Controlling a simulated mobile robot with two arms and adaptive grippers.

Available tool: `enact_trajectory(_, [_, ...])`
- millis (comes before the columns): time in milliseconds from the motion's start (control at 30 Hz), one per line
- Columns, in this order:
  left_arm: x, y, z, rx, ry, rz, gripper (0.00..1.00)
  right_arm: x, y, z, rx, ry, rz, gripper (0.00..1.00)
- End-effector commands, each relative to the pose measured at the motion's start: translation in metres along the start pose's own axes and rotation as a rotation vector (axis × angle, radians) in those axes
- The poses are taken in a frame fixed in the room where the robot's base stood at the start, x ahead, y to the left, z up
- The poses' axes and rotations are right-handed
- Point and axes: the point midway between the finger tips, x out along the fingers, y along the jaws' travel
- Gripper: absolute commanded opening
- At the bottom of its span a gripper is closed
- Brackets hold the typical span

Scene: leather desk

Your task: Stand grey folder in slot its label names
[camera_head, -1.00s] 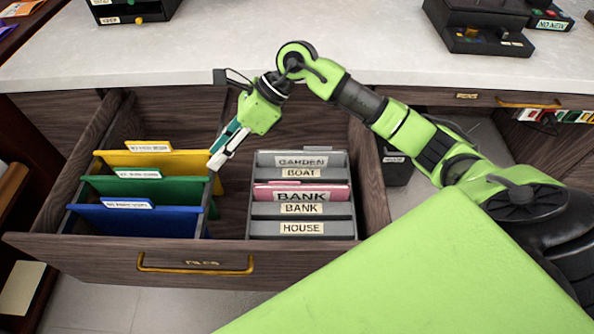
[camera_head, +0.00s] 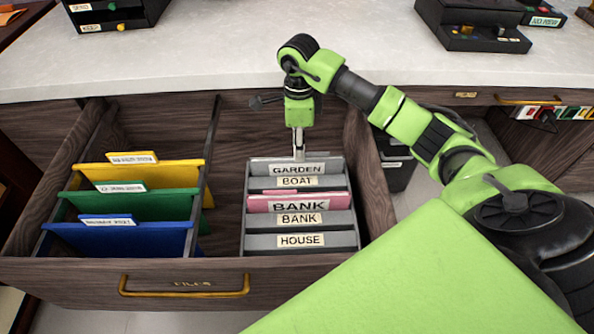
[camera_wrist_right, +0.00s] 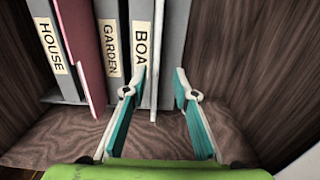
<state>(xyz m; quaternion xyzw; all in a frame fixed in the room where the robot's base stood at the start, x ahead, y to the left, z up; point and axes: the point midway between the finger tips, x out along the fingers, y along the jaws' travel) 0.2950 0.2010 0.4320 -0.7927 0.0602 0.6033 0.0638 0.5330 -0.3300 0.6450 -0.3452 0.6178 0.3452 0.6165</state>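The grey folder (camera_head: 262,168) stands upright at the back of the grey rack (camera_head: 345,240); its label reads GARDEN. In the wrist view it shows as a thin pale edge (camera_wrist_right: 157,45). My right gripper (camera_head: 299,156) points down at its top edge. In the wrist view the right gripper (camera_wrist_right: 161,80) is open, one finger on each side of that edge; contact is unclear. Rack labels read HOUSE (camera_head: 301,240), BANK (camera_head: 300,219) and BOAT (camera_head: 297,181) from the head, but the wrist view's middle label (camera_wrist_right: 110,47) reads GARDEN. My left gripper is out of view.
A pink folder (camera_head: 262,204) labelled BANK stands in the rack. Yellow (camera_head: 170,175), green (camera_head: 160,205) and blue (camera_head: 140,240) folders stand left of the drawer divider (camera_head: 207,145). The drawer's wooden walls (camera_head: 362,150) surround the rack. Bare drawer floor (camera_head: 228,190) shows left of it.

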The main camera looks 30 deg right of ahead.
Motion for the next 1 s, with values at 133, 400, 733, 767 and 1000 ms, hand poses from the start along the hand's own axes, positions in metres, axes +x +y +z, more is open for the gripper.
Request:
enact_trajectory(133, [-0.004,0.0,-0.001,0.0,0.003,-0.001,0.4,0.01,0.002,0.001,-0.001,-0.001,0.001,0.26])
enact_trajectory(400, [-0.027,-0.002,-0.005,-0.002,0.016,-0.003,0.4,0.049,0.007,0.004,0.0,-0.001,0.002,0.26])
enact_trajectory(733, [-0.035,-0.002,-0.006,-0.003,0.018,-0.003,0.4,0.056,0.006,0.004,-0.001,-0.002,-0.001,0.26])
enact_trajectory(767, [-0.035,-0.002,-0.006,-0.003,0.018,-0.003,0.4,0.056,0.006,0.004,-0.001,-0.002,-0.001,0.24])
enact_trajectory(1000, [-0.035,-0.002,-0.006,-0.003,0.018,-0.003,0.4,0.056,0.006,0.004,-0.001,-0.002,-0.001,0.0])
